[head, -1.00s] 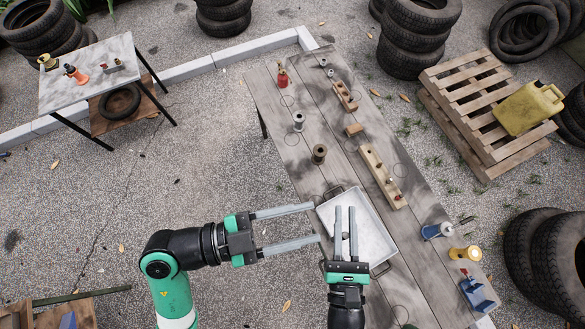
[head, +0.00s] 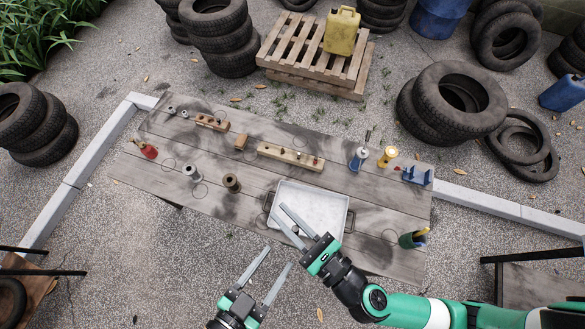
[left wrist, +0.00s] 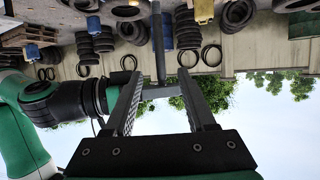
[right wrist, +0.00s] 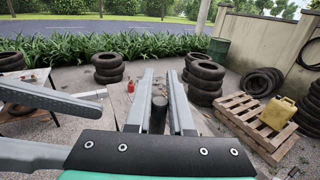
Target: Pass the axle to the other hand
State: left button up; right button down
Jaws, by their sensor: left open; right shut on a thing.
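My right gripper (head: 278,211) is shut on the axle over the tray on the wooden table. In the right wrist view, the axle's dark end (right wrist: 158,115) stands between the right fingers. In the left wrist view, the axle (left wrist: 157,40) is a long grey rod crossing the right gripper's fingers (left wrist: 162,93). My left gripper (head: 280,258) is open and empty, just in front of the table edge, below the right gripper in the head view. Its fingers also show at the left of the right wrist view. The head view hides most of the axle.
The grey metal tray (head: 336,192) lies under the right gripper. A wooden rack (head: 291,157), dark spool (head: 232,183), grey spool (head: 192,173), red bottle (head: 148,150), blue holder (head: 417,175) and green cup (head: 410,240) stand on the table.

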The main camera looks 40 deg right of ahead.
pick_arm(q)
jog(key=x, duration=0.9)
grip_shut()
dwell(1.0)
pick_arm(e)
jog(key=c, duration=0.7)
grip_release()
jog(key=shift+s, duration=0.1)
